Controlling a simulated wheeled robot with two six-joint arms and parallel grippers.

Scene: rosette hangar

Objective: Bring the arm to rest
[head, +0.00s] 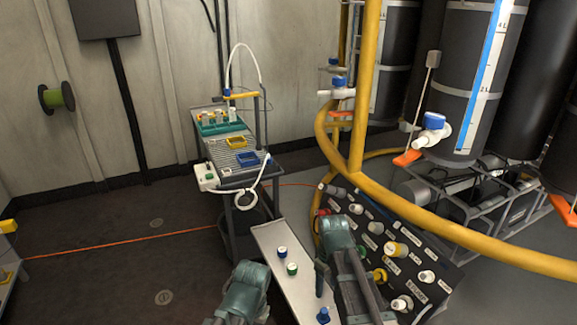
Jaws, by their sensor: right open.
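My right arm comes up from the bottom centre of the head view, with its teal joint housing in front of the dark panel. My right gripper (323,279) is open, over the right side of a narrow grey shelf (268,234); it is partly hidden by my own arm. I see nothing held in it. My left arm shows only as a teal joint at the bottom, left of the shelf; its gripper is not in view.
A dark panel with several labelled fittings (397,249) lies right of my right arm. A yellow rail (450,236) curves above it.

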